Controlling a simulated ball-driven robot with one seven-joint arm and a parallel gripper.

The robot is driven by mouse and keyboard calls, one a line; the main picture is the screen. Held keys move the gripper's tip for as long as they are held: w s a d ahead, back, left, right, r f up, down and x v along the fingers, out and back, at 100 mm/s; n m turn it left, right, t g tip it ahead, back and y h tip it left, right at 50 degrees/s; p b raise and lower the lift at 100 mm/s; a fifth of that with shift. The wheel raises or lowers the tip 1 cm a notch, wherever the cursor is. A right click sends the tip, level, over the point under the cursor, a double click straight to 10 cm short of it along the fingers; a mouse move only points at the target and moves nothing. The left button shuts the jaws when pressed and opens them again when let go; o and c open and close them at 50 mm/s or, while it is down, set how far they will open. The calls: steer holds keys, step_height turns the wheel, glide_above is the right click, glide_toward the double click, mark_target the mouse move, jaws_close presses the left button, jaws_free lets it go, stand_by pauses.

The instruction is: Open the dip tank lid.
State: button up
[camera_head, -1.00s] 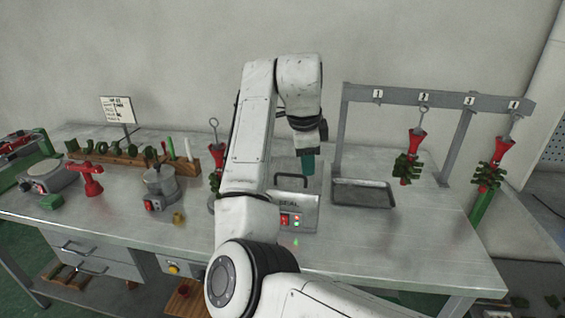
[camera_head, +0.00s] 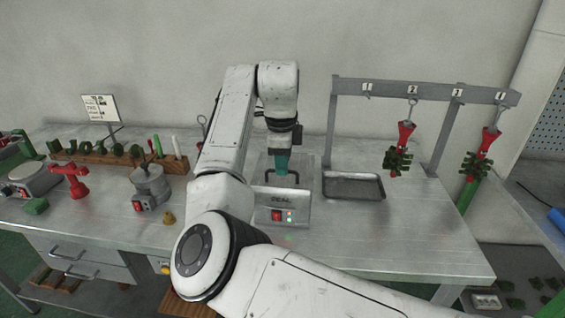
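The dip tank (camera_head: 300,206) is a grey metal box on the bench, with a red switch and small red and green lights on its front. Its lid (camera_head: 306,177) lies flat on top and looks closed. A dark bar handle (camera_head: 267,177) stands up from the lid. My gripper (camera_head: 281,172) points straight down over the lid, with its teal fingers in front of or at the handle's middle. The fingers hide part of the handle. I cannot tell whether they touch it or how far apart they are.
A shallow grey tray (camera_head: 354,187) lies right of the tank, under a numbered rack (camera_head: 425,91) with red and green wax trees hanging. A metal pot (camera_head: 150,187) and a red stand (camera_head: 70,181) are on the left. The bench's front right is clear.

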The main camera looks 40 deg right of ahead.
steer(key=shift+d+f, duration=0.1)
steer(key=shift+f, duration=0.65)
steer(key=shift+c, duration=0.3)
jaws_close()
stand_by(0.6)
